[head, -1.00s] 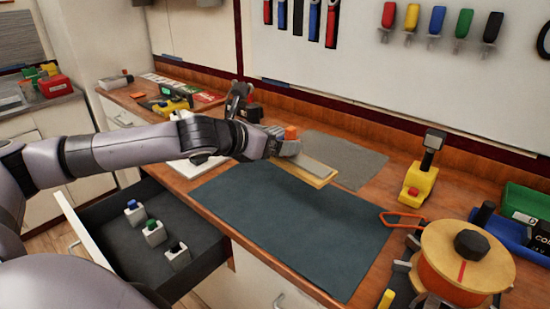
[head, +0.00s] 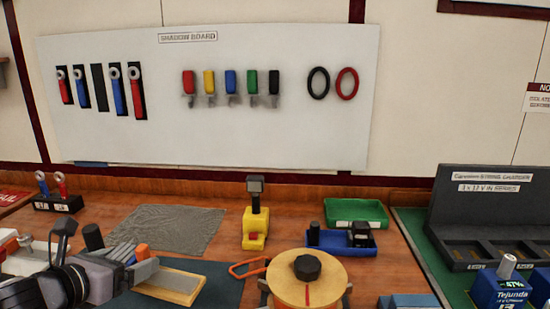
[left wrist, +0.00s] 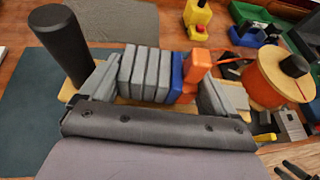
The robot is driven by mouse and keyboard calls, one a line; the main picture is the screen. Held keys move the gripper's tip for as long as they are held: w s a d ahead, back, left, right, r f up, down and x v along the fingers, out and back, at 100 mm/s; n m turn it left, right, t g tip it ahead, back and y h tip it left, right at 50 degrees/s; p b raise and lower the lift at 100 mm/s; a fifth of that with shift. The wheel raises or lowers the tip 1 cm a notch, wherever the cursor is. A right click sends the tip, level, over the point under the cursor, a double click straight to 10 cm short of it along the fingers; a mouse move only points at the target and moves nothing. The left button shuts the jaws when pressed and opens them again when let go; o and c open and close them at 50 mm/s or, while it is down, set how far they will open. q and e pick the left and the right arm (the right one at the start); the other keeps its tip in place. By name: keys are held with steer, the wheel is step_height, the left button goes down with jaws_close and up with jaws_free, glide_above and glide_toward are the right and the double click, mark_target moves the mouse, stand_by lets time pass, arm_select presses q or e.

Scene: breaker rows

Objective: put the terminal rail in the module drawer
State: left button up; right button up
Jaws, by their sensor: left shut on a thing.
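The terminal rail (head: 182,286) is a pale wooden strip carrying grey blocks, with one blue and one orange block. In the left wrist view the row of blocks (left wrist: 147,72) lies between the fingers of my left gripper (left wrist: 158,88). My left gripper (head: 130,268) is shut on the rail, at the lower left of the head view, over the dark mat. A black cylinder (left wrist: 60,45) stands up at the rail's left end; I cannot tell if it is fixed to it. The module drawer is outside both current views. My right gripper is not in view.
A yellow stand (head: 255,228), an orange spool (head: 306,283), a green tray (head: 356,209) and a blue tray (head: 328,239) stand on the bench. A dark charging rack (head: 495,215) is at the right. A grey mat (head: 165,225) lies bare behind the rail.

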mark_target(150, 295)
arm_select(q)
steer(key=s+d+f, duration=0.2)
steer(key=d, duration=0.1)
steer(key=s+d+f, duration=0.1)
steer(key=d+f, duration=0.1)
steer(key=shift+s+f, duration=0.1)
steer(key=shift+s, duration=0.2)
steer(key=s+d+f+n+y, duration=0.1)
steer(key=s+f+n+y, duration=0.1)
steer(key=s, duration=0.4)
steer(key=shift+f+n+t+y, duration=0.2)
steer(key=shift+n+t+y, duration=0.15)
steer(key=shift+y, duration=0.25)
steer(key=shift+d, duration=0.1)
